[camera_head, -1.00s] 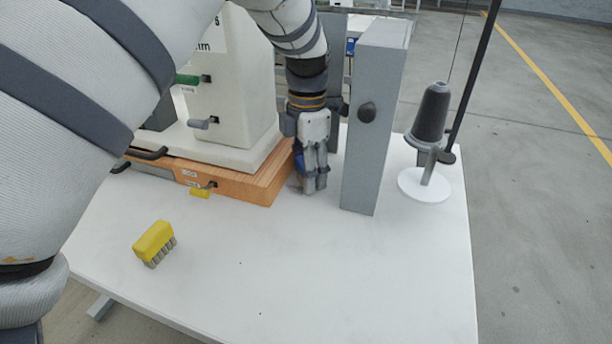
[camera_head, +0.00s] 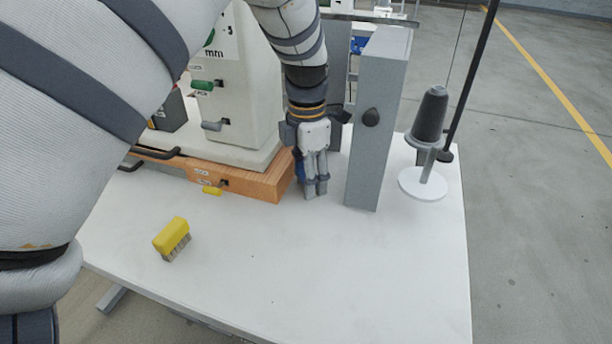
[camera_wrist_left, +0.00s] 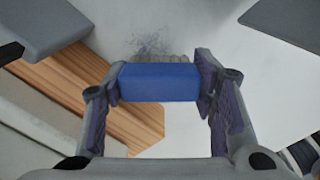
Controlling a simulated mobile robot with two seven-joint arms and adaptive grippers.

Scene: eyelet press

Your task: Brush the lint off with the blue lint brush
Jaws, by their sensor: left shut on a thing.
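My left gripper (camera_head: 315,192) is shut on the blue lint brush (camera_wrist_left: 158,82), whose blue block lies across between the two fingers in the left wrist view. Its pale bristles (camera_wrist_left: 172,58) point away from the gripper, towards the white table top (camera_head: 290,270). A patch of grey lint (camera_wrist_left: 150,44) lies on the table right beside the bristle tips; whether they touch it I cannot tell. In the head view only a bit of the blue brush (camera_head: 300,172) shows beside the fingers, and the lint is hidden. My right gripper is not in view.
A wooden base (camera_head: 245,184) under the white press (camera_head: 240,100) stands close left of the gripper. A grey upright box (camera_head: 373,150) stands close right. A yellow brush (camera_head: 171,236) lies front left. A thread cone (camera_head: 429,120) stands at right.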

